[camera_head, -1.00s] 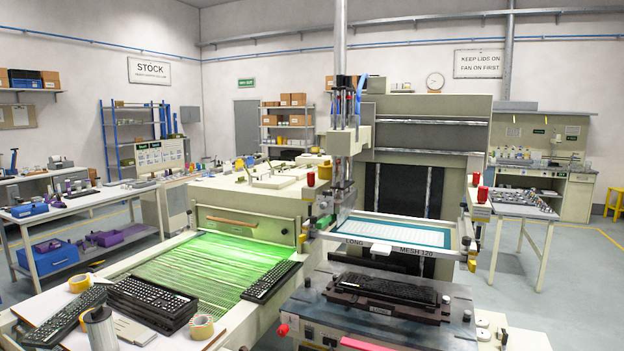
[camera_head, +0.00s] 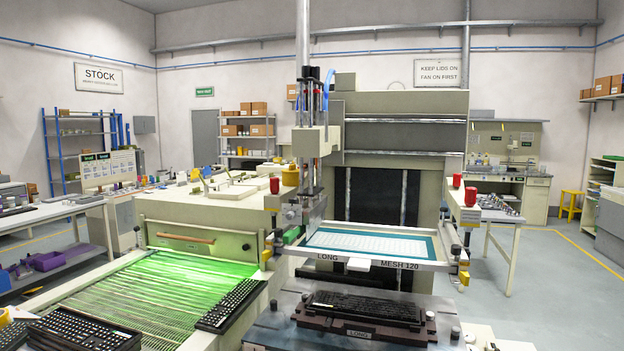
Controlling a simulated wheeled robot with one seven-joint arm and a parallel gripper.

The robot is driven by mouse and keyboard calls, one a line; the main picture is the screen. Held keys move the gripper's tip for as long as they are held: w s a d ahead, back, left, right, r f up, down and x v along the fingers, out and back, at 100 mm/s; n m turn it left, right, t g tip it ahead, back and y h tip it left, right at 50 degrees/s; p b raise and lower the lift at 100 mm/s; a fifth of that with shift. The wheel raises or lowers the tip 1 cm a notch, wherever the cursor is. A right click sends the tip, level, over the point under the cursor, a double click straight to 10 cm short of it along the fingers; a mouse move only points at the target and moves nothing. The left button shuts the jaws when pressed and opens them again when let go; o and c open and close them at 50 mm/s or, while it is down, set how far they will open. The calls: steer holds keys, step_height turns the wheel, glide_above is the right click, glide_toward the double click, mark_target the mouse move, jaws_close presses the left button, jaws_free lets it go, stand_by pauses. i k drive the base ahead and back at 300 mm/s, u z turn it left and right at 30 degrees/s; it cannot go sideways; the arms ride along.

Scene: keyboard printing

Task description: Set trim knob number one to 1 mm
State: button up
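The screen printer (camera_head: 405,160) stands in the middle of the head view. Red knob-like caps (camera_head: 471,196) and (camera_head: 456,181) sit on its right side, and a small red cap (camera_head: 275,185) and a yellow cap (camera_head: 290,176) on its left. No number or millimetre scale is readable, so I cannot tell which, if any, is trim knob number one. A screen frame marked LONG and MESH 120 (camera_head: 372,262) is mounted above a dark keyboard (camera_head: 366,306) on a fixture marked LONG (camera_head: 358,334). My gripper is not in view.
A green-lit conveyor (camera_head: 140,290) extends on the left, with black keyboards (camera_head: 230,304) and (camera_head: 84,330) along its edges. A side table with small parts (camera_head: 505,214) stands behind right. Open floor (camera_head: 555,280) lies to the right.

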mark_target(274, 181)
steer(key=u, duration=0.05)
steer(key=i, duration=0.9)
steer(key=u, duration=0.4)
